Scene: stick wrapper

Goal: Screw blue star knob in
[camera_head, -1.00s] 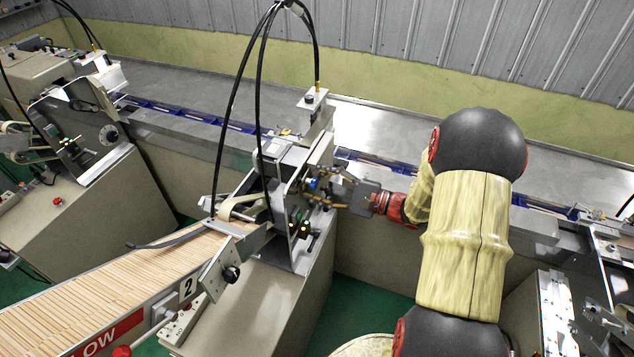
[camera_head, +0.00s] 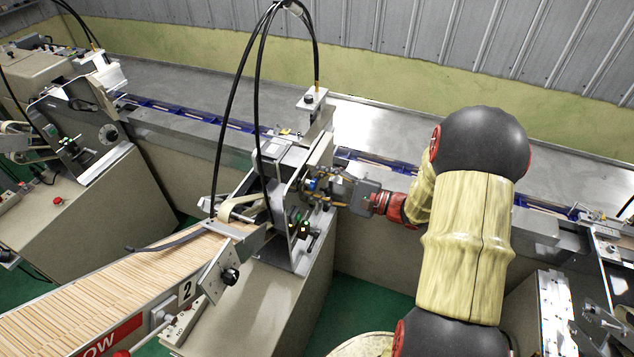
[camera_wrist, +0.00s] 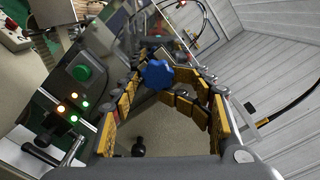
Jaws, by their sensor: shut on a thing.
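The blue star knob (camera_wrist: 157,73) shows in the middle of the wrist view, at the far end of my gripper (camera_wrist: 160,88). The gripper's yellow-padded fingers reach in from both sides and close around the knob. In the head view my gripper (camera_head: 325,186) is at the side of the stick wrapper machine (camera_head: 303,225). The knob is too small and too covered by the fingers there to make out clearly. How deep the knob is threaded cannot be seen.
A green button (camera_wrist: 81,73) and small lit lamps (camera_wrist: 72,107) sit left of the fingers in the wrist view. Black cables (camera_head: 262,90) loop above the machine. A feed tray of sticks (camera_head: 120,285) slopes off at lower left. A long conveyor (camera_head: 390,165) runs behind.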

